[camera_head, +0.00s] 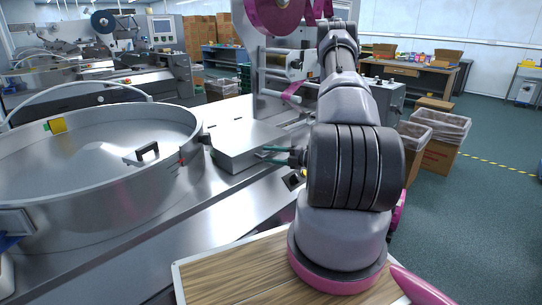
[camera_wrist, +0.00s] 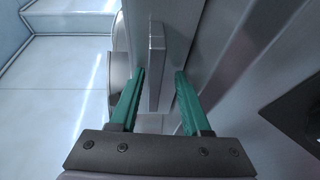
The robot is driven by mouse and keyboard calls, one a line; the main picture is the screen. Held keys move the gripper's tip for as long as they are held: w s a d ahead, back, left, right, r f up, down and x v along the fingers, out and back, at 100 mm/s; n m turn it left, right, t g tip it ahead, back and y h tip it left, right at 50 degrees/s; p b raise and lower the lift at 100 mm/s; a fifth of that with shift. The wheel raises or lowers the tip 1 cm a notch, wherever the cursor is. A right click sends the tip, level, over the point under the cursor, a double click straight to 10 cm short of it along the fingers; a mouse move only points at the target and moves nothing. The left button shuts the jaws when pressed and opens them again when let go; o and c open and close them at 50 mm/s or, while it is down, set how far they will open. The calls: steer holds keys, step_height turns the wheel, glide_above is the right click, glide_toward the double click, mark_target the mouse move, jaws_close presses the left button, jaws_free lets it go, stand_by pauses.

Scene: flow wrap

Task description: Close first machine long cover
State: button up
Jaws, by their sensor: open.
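A long flat metal housing (camera_head: 240,136), apparently the long cover, lies on the first machine to the right of the round bowl. I cannot tell from this view how far the cover stands open. My gripper (camera_head: 267,154) reaches toward its right-front side with its green fingers pointing left. In the wrist view, my gripper (camera_wrist: 161,74) is open, with a narrow grey metal bar (camera_wrist: 157,62) between and ahead of its fingers. The bar stands out beside a grey panel. The left finger is close to the bar; contact is unclear.
A large round metal bowl (camera_head: 95,165) with a black-handled lid fills the left. Pink film rolls (camera_head: 276,14) hang above the machine. Cardboard bins (camera_head: 440,140) stand at the right, with open floor beyond.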

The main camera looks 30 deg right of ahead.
steer(key=f+v, duration=0.1)
steer(key=v, duration=0.9)
steer(key=shift+s+d+r, duration=0.25)
steer(key=shift+s+r, duration=0.05)
steer(key=shift+r, duration=0.15)
stand_by(0.7)
